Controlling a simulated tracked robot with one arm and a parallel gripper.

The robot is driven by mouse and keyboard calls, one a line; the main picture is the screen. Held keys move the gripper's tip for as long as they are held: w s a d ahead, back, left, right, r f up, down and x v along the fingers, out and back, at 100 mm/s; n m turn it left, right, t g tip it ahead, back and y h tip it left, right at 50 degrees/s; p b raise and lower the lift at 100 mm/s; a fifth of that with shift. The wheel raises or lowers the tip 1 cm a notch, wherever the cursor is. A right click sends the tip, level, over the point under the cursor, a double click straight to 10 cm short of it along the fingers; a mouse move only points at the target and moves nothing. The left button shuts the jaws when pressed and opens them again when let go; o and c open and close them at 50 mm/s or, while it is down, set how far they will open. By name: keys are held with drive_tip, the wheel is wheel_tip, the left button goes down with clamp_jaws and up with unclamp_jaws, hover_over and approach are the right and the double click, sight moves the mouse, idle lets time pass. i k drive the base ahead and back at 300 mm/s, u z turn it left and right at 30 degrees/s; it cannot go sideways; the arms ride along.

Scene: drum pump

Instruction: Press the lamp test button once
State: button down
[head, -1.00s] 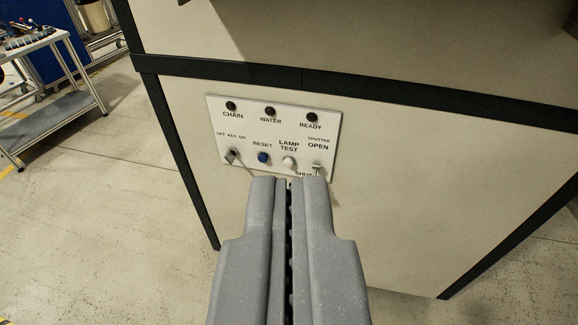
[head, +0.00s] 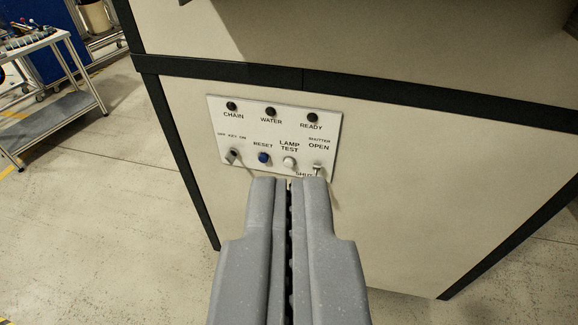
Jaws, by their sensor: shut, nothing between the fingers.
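The white control panel (head: 213,128) is on the beige cabinet face. The lamp test button (head: 289,162) is a white round button under the "LAMP TEST" label. The blue reset button (head: 264,158) is just left of it, and the shutter switch (head: 317,169) is to its right. The key switch (head: 231,155) is at the panel's left. The chain, water and ready lamps (head: 271,112) along the top look dark. My gripper (head: 290,181) is shut and empty. Its tips appear just below the lamp test button and cover part of the "SHUT" label; contact with the panel cannot be told.
The cabinet (head: 400,190) has dark frame edges, and a dark rail crosses above the panel. A metal cart (head: 60,110) with items on top and a blue cabinet stand at the far left. The floor between is clear.

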sight(288, 163)
drive_tip(key=k, duration=1.3)
drive_tip(key=u, duration=0.55)
drive_tip(key=i, duration=2.15)
drive_tip(key=z, duration=0.45)
